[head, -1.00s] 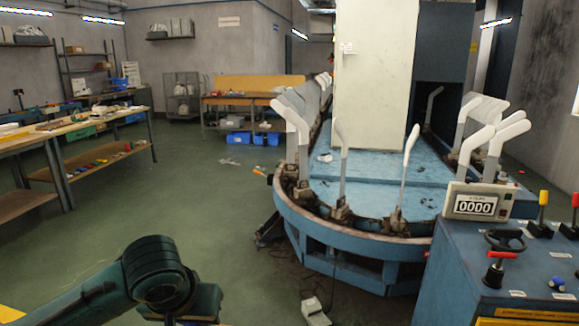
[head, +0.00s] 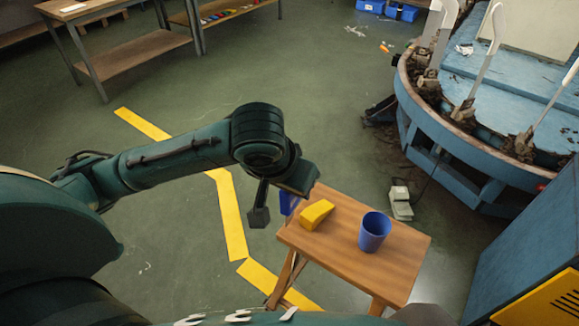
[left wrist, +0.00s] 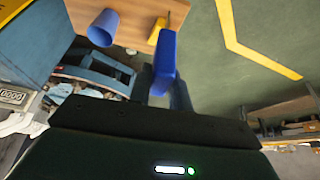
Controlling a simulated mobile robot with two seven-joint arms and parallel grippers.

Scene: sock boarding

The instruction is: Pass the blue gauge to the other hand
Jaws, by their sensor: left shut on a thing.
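The blue gauge is a plain blue block. It shows in the left wrist view (left wrist: 164,58), between the dark fingers of my left gripper (left wrist: 162,88), which is shut on it. In the head view only a bit of the blue gauge (head: 289,202) shows below my left wrist, at the left end of the small wooden table; the fingers are mostly hidden there. Whether the gauge touches the table cannot be told. My right gripper is in neither view.
A yellow wedge-shaped block (head: 316,215) and a blue cup (head: 375,232) stand on the small wooden table (head: 405,256). A blue-rimmed machine (head: 440,130) stands at the right. Yellow tape (head: 232,215) marks the open green floor. A workbench (head: 135,55) is at upper left.

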